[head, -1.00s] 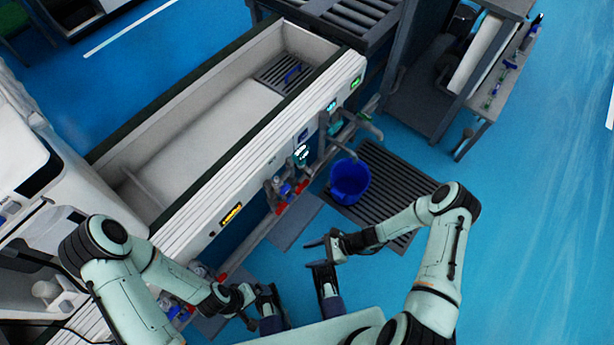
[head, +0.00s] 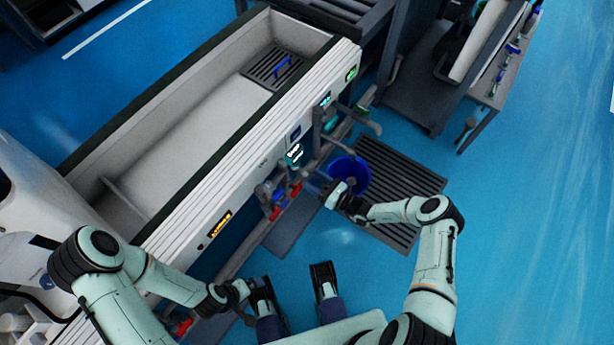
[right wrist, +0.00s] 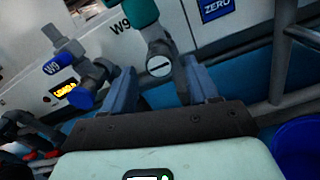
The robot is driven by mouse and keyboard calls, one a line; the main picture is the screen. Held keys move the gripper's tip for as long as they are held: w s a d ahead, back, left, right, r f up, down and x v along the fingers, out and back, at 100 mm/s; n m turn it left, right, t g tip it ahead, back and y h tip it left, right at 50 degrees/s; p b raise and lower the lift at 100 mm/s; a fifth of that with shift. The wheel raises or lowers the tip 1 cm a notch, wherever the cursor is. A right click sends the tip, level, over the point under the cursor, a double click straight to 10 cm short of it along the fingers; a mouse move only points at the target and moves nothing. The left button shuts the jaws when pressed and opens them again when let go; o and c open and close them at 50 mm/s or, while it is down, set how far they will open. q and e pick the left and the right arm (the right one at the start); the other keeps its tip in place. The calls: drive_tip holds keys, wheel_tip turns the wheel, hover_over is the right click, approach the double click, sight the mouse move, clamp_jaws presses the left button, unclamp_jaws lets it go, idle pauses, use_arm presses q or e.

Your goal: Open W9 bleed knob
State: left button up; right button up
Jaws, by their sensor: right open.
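In the right wrist view, a grey valve body with a round slotted end (right wrist: 159,66) hangs below a teal gauge (right wrist: 141,12), near a printed W9 label. Left of it are a blue W9 tag (right wrist: 57,66) and a blue knob (right wrist: 82,98). I cannot tell for certain which part is the bleed knob. My right gripper (right wrist: 160,88) is open, its fingers on either side of the slotted end in the picture; contact is unclear. In the head view my right gripper (head: 328,190) is beside the pipework, right of the gauge (head: 294,155). My left gripper (head: 245,289) is low at the left, its jaws unclear.
A blue bucket (head: 350,176) stands on a floor grate (head: 405,190), close beyond my right gripper. A long white trough (head: 160,135) runs diagonally, with pipes and red handles (head: 275,213) along its front. Blue floor is open at the right.

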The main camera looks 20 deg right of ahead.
sight(308, 178)
drive_tip(key=shift+x, duration=1.65)
drive_tip(key=c, duration=1)
